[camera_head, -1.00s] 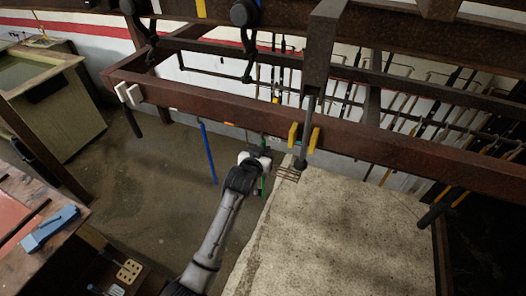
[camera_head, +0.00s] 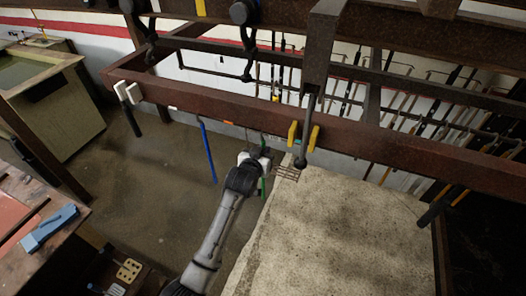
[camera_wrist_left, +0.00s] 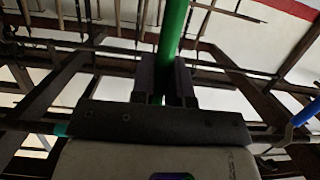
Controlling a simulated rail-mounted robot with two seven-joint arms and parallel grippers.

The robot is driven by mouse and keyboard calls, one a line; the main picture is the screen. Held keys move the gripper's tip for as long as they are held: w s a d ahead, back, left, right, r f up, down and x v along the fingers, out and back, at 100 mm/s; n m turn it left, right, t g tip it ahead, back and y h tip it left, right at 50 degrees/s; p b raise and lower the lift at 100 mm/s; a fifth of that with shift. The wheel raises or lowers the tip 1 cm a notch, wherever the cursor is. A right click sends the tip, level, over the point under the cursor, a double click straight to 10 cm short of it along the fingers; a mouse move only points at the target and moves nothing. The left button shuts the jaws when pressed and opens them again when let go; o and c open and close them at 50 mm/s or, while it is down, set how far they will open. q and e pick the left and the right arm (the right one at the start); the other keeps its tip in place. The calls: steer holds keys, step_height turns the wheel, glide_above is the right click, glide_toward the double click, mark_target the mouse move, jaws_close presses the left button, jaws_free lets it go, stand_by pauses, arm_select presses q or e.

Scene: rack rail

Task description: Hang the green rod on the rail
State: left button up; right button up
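The green rod (camera_head: 263,186) stands roughly upright just below the front of the brown rail (camera_head: 190,98). My left gripper (camera_head: 262,157) is at the rod, under the rail. In the left wrist view, the green rod (camera_wrist_left: 173,32) passes between the two dark fingers (camera_wrist_left: 166,82), which are shut on it. The rod's upper end is close to the rail's lower edge. I cannot tell whether it touches a hook. A blue rod (camera_head: 208,152) hangs from the rail to the left. My right gripper is not in view.
White clips (camera_head: 127,92) with a dark rod and yellow clips (camera_head: 303,135) sit on the rail, either side of the green rod. A pale slab (camera_head: 340,225) lies to the right. A workbench (camera_head: 30,215) stands at left. Several thin rods hang behind the rail.

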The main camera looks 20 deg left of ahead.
arm_select(q)
steer(key=o, duration=0.5)
steer(key=shift+s, duration=0.1)
steer(key=b+v, duration=0.1)
steer(key=v, duration=1.2)
steer(key=shift+s+b, duration=0.3)
steer(key=shift+b, duration=0.05)
steer(key=shift+r, duration=0.15)
